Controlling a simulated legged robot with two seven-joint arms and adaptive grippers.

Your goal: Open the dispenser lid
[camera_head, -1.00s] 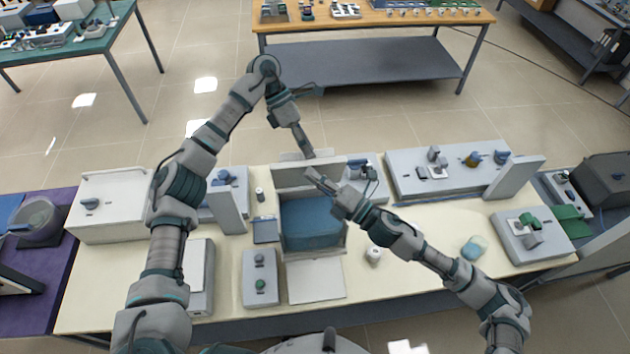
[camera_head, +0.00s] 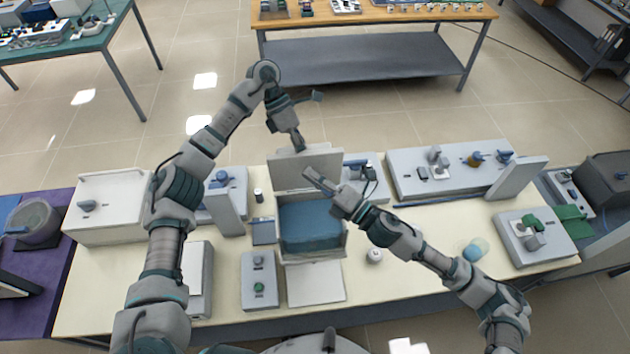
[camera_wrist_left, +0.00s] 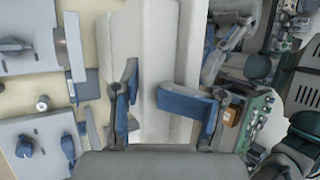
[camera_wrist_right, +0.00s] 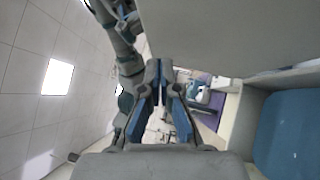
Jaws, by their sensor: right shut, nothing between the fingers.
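The dispenser is a white box (camera_head: 314,257) with a blue interior (camera_head: 310,225). Its pale lid (camera_head: 290,172) stands raised at the back edge. In the right wrist view the lid (camera_wrist_right: 235,40) fills the upper right, with the blue interior (camera_wrist_right: 285,135) below it. My left gripper (camera_head: 300,147) is at the lid's top back edge; its fingertips are partly hidden there. In the left wrist view its fingers (camera_wrist_left: 165,105) are apart, with a pale panel showing between them. My right gripper (camera_head: 308,173) is shut and empty, in front of the lid above the interior.
A flat white plate (camera_head: 316,284) lies in front of the box. A grey device with a green knob (camera_head: 260,285) stands to its left and a small white jar (camera_head: 375,255) to its right. A long grey unit (camera_head: 440,185) is at the back right.

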